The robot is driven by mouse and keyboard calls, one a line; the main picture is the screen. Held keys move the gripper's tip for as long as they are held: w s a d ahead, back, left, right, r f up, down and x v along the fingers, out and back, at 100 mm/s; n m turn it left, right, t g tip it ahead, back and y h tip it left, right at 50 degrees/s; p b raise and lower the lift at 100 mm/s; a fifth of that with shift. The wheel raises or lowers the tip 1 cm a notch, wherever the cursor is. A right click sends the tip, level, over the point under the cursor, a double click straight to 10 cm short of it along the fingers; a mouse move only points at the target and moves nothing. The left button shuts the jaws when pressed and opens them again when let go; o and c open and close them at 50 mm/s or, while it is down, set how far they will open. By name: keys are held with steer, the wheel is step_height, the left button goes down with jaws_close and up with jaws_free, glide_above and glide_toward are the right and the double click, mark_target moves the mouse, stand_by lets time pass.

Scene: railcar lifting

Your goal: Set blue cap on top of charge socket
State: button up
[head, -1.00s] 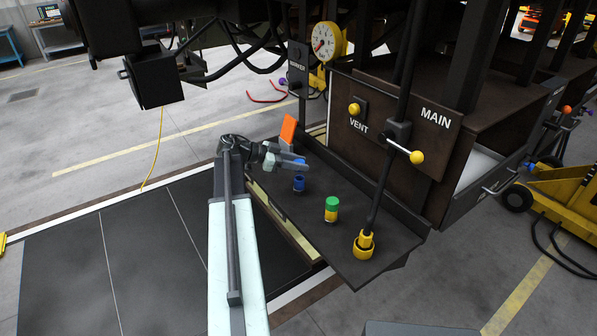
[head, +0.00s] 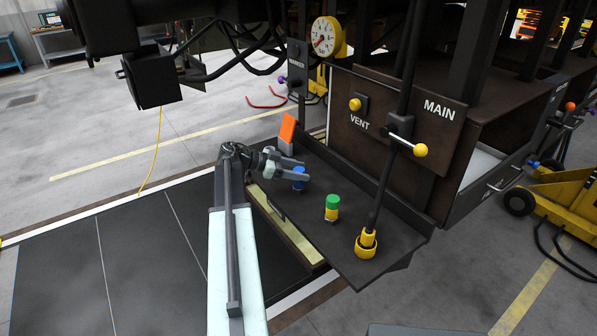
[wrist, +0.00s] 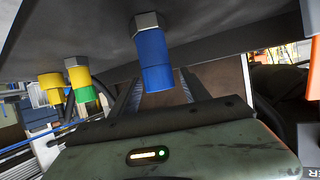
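The blue cap (wrist: 158,80) sits on the end of the blue charge socket (wrist: 152,48), with a thin seam between them; the wrist view is upside down. The socket has a grey hex base on the dark shelf. In the head view the cap (head: 298,171) shows between my fingers, and part of the socket (head: 299,186) shows below the lower finger. My gripper (head: 305,171) is open, with its fingers spread on either side of the blue stack. In the wrist view gaps show between the fingers and the cap.
An orange block (head: 288,127) stands behind my gripper. The brown MAIN housing (head: 400,135) rises behind the shelf.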

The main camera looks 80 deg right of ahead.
steer(key=shift+r, duration=0.3)
steer(key=shift+r+p, duration=0.6)
steer(key=shift+p, duration=0.25)
steer(key=p+v, duration=0.3)
steer(key=v, duration=0.8)
steer(key=shift+w+a+f+p, duration=0.15)
steer(key=shift+w+a+p, duration=0.1)
steer(key=shift+w+p, duration=0.15)
